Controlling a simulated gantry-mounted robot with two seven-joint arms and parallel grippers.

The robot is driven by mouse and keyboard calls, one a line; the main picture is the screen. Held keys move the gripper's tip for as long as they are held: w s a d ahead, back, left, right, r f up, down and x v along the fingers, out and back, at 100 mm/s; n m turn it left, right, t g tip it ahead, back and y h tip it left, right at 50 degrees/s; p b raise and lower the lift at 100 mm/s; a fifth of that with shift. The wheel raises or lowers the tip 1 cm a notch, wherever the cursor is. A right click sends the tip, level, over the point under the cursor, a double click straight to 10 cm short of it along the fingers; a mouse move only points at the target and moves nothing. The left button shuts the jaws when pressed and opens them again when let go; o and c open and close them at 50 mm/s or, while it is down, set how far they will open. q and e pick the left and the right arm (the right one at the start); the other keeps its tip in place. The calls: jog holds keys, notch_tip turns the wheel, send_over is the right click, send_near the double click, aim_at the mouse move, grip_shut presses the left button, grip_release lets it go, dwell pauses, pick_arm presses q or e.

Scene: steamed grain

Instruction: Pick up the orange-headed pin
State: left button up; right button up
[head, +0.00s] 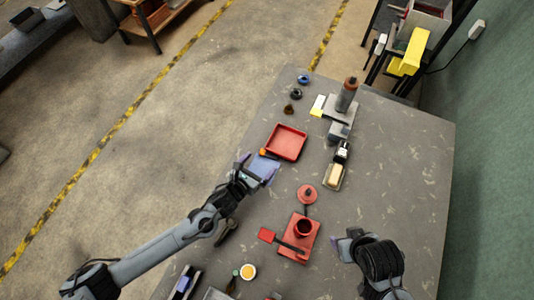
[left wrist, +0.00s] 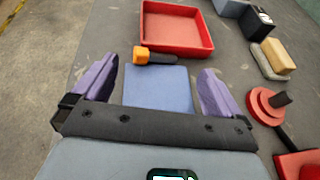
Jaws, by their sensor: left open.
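The orange-headed pin (left wrist: 141,55) lies just in front of the red tray in the left wrist view, its orange block head at left and dark shaft pointing right. In the head view only its small orange head (head: 263,152) shows clearly, beside the tray's near left corner. My left gripper (head: 258,168) is open, its purple fingers spread wide on either side of a flat blue pad (left wrist: 158,90). The pin lies beyond the pad, ahead of the fingers, and nothing is gripped. My right gripper (head: 340,241) is at the lower right, partly hidden by its own wrist.
The red tray (head: 286,142) is empty. A red stand (head: 299,237) and a red disc with a handle (head: 307,194) stand nearer. A wooden-topped block (head: 333,177) and a grey device (head: 341,108) are right of the tray. The table's right side is clear.

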aim_at(270, 151)
pick_arm(q)
jog(key=shift+a+x, duration=0.2)
jog(key=shift+x, duration=3)
jog(key=shift+w+f, duration=0.1)
jog(key=c, duration=1.1)
jog(key=shift+o, duration=0.2)
jog(key=shift+r, duration=0.8)
jog(key=r, duration=0.1)
jog(key=s+r, duration=0.1)
jog(key=r, duration=0.1)
jog(key=s+a+r, duration=0.1)
jog(key=s+r, duration=0.5)
jog(key=s, duration=0.4)
jog(key=shift+s+r, duration=0.2)
jog(key=shift+s, duration=0.2)
